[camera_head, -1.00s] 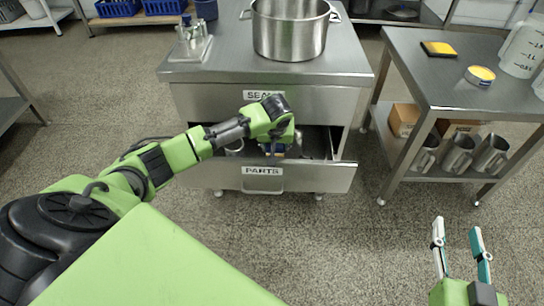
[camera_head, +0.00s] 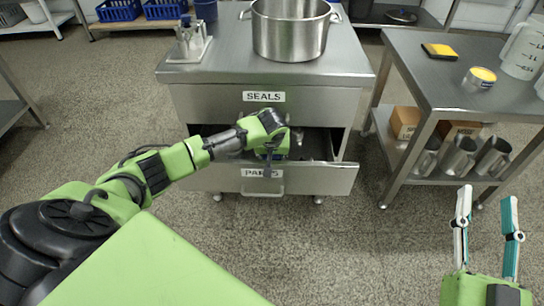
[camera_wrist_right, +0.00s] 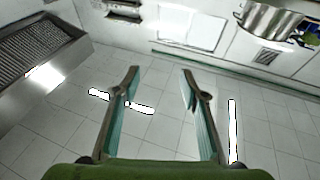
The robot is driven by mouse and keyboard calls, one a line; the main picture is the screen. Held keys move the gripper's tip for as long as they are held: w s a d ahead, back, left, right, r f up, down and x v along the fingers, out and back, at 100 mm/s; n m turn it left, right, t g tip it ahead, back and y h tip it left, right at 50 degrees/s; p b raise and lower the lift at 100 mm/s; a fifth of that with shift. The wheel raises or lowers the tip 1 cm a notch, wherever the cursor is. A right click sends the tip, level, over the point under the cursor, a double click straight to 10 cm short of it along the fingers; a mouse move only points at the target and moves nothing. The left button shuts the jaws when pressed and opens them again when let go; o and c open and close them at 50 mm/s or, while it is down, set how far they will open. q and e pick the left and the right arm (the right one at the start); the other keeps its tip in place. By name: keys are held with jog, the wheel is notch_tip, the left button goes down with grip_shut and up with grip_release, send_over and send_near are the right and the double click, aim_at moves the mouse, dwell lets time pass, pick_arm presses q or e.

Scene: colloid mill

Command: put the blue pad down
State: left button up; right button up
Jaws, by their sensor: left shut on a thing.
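My left gripper (camera_head: 271,160) is low over the open drawer labelled PARTS, with its arm reaching in from the left. It is shut on the blue pad (camera_head: 272,153), of which only a small blue patch shows. The wrist and fingers hide most of the pad, and I cannot tell whether it touches the drawer floor. My right gripper (camera_head: 487,197) is open and empty over the floor at the lower right. Its two spread fingers also show in the right wrist view (camera_wrist_right: 160,75).
The PARTS drawer (camera_head: 318,178) is pulled out below the closed SEALS drawer (camera_head: 215,100). A steel pot (camera_head: 290,35) stands on the cabinet. The right table (camera_head: 425,75) holds a yellow-and-black pad (camera_head: 440,51) and a yellow-topped tin (camera_head: 480,78). Steel jugs (camera_head: 459,155) stand below.

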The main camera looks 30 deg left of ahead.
jog(key=shift+f, duration=0.1)
pick_arm(q)
jog(key=o, duration=1)
jog(key=shift+f, duration=0.1)
pick_arm(e)
jog(key=shift+f, duration=0.15)
pick_arm(q)
jog(key=shift+r, duration=0.2)
jog(key=p+v, duration=0.2)
jog(key=v, duration=0.3)
jog(key=shift+s+r, duration=0.1)
jog(key=shift+r, duration=0.1)
jog(key=p+v, duration=0.2)
jog(key=v, duration=0.4)
jog(key=shift+s+d+r+p, duration=0.15)
jog(key=shift+p, duration=0.25)
pick_arm(e)
jog(key=s+d+f+g+h, duration=0.1)
jog(key=s+f+g, duration=0.2)
jog(key=f, duration=0.4)
jog(key=s+d+f+g+h, duration=0.1)
jog(key=s+d+f+g, duration=0.1)
jog(key=f+g, duration=0.3)
jog(key=s+d+f+g+h, duration=0.2)
jog(key=s+f+g, duration=0.2)
jog(key=f, duration=0.5)
jog(key=shift+d+f+m+g, duration=0.15)
jog(key=shift+m+g, duration=0.15)
jog(key=shift+g, duration=0.1)
